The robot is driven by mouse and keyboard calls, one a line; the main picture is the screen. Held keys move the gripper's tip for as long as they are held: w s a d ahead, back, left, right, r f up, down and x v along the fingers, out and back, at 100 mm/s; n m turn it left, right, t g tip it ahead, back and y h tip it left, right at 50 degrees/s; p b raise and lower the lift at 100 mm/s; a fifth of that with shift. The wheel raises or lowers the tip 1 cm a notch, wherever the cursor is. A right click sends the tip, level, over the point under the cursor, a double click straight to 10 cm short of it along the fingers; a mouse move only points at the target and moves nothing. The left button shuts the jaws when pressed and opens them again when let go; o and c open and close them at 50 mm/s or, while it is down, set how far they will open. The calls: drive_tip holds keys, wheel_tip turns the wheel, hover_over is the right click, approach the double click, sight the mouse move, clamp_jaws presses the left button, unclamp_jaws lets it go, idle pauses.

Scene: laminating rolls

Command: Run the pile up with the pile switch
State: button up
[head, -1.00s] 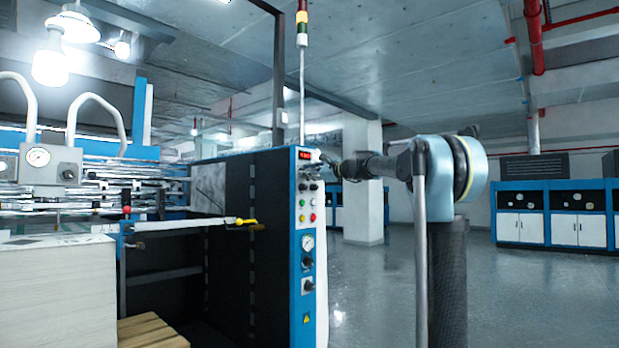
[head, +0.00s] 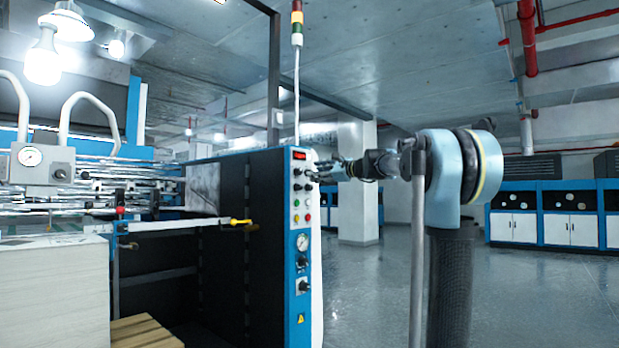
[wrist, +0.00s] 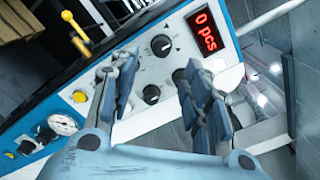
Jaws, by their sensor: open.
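The white control panel (head: 301,210) with blue edging stands on the end of the dark machine. It carries black rotary knobs, coloured buttons and a red display (head: 300,155). I cannot tell which is the pile switch. My gripper (wrist: 158,95) is open and empty over the panel; contact cannot be told. The pale pile (head: 55,295) stands at far left.
A yellow-handled lever (head: 240,222) sticks out left of the panel. A gauge (head: 302,242) and a lower knob sit below the buttons. A wooden pallet (head: 145,332) lies beside the pile. The floor (head: 380,290) right of the machine is clear back to blue-and-white cabinets (head: 570,215).

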drive_tip(key=shift+v, duration=2.05)
drive_tip(key=shift+f, duration=0.1)
drive_tip(key=s+d+f+n+g+h, duration=0.1)
drive_tip(key=s+f+n+g+h, duration=0.3)
drive_tip(key=s+f, duration=0.95)
drive_tip(key=s+d+f+n+g+h, duration=0.2)
drive_tip(key=s+f+n, duration=0.6)
drive_tip(key=f, duration=0.9)
drive_tip(key=s+d+f+n+g+h, duration=0.1)
drive_tip(key=s+d+f+h, duration=0.1)
drive_tip(key=s+d+f, duration=0.3)
drive_tip(key=s+d+f+n+g+h, duration=0.1)
drive_tip(key=s+d+f, duration=0.4)
drive_tip(key=s+f, duration=0.6)
drive_tip(key=s+d+f+n+h, duration=0.2)
drive_tip(key=s+d+f+h, duration=0.3)
drive_tip(key=f, duration=0.8)
drive_tip(key=s, duration=0.3)
drive_tip(key=shift+n+g, duration=0.4)
drive_tip(key=shift+d+f, duration=0.1)
